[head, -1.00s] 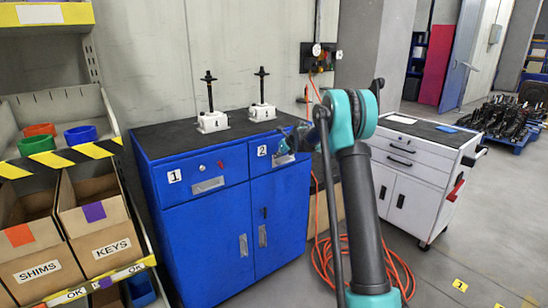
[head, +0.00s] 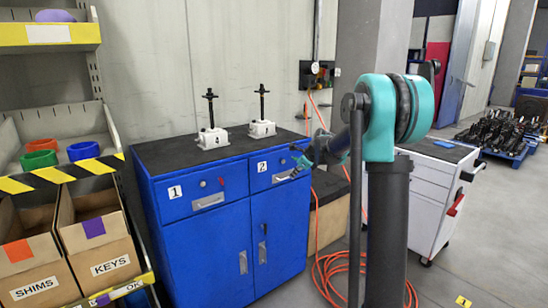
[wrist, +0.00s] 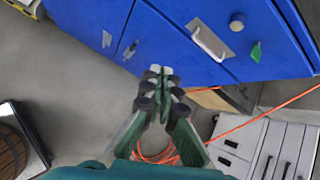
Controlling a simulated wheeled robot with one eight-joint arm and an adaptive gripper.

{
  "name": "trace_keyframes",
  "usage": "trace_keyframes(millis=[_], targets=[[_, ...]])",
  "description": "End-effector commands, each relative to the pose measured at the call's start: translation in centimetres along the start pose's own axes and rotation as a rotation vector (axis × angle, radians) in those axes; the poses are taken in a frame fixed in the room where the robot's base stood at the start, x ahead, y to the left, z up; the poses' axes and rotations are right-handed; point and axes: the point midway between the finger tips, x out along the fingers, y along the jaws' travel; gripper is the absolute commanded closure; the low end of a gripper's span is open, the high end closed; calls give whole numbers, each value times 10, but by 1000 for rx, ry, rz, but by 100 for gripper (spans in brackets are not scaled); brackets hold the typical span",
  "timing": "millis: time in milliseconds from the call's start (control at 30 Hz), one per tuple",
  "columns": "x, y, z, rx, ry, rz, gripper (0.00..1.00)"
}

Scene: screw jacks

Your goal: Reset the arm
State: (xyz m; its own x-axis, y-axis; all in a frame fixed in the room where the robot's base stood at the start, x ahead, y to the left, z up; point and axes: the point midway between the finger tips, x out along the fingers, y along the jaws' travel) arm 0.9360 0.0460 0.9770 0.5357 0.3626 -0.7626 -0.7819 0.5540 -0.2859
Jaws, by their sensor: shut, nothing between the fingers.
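My arm rises in the right half of the head view, with its teal elbow (head: 395,115) on a dark upright link. The forearm reaches back to the left, and my gripper (head: 298,160) is near the drawer marked 2 on the blue cabinet (head: 215,235). In the wrist view my gripper (wrist: 160,75) has its fingertips together with nothing between them. It is clear of the cabinet front (wrist: 170,40) there. A drawer handle (wrist: 210,40), a round knob (wrist: 237,22) and a green tag (wrist: 256,51) show beyond the fingers.
Two screw jacks (head: 212,138) (head: 262,128) stand upright on the cabinet top. A shelf with boxes (head: 105,255) is at the left. A white tool cabinet (head: 425,200) stands right of my arm. An orange hose (head: 330,270) lies coiled on the floor.

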Motion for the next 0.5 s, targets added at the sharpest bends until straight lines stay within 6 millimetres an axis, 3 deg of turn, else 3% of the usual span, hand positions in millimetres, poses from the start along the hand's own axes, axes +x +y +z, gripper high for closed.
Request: trace_keyframes(millis=[33,200,500], targets=[[-14,22,-14,-119,25,4,100],[-54,87,-64,-557,106,38,100],[-113,209,-167,-1315,224,178,100]])
